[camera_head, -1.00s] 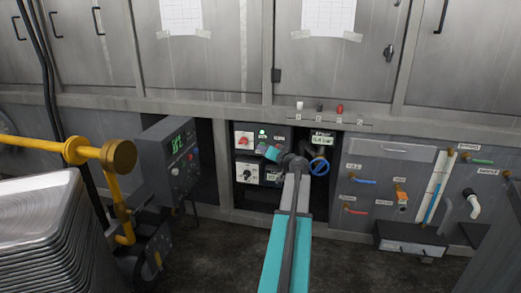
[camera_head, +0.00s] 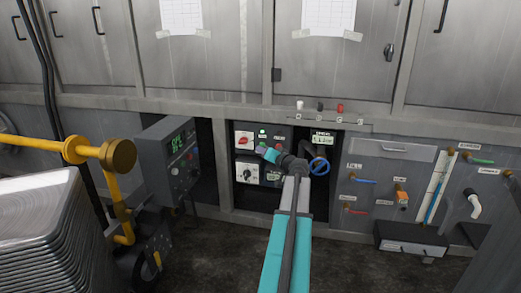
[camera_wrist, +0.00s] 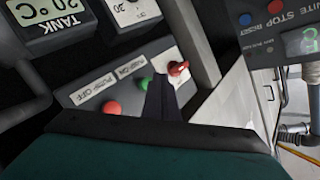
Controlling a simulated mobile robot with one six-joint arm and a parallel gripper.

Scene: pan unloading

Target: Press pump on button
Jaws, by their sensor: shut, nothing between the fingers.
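The pump panel shows in the wrist view with a green button (camera_wrist: 145,84) next to a "PUMP ON" label and a red button (camera_wrist: 112,107) next to a "PUMP OFF" label. My gripper (camera_wrist: 160,82) is shut and empty. Its dark fingers reach the panel beside the green button and overlap its edge; I cannot tell whether they touch it. In the head view, my gripper (camera_head: 268,153) is in front of the control panel (camera_head: 243,157), and my arm hides part of the panel.
A red rotary switch (camera_wrist: 177,68) sits close beside my fingers. A blue valve wheel (camera_head: 319,166) is right of my wrist. A grey control box (camera_head: 166,158) juts out at left. A stack of metal pans (camera_head: 45,235) stands at lower left.

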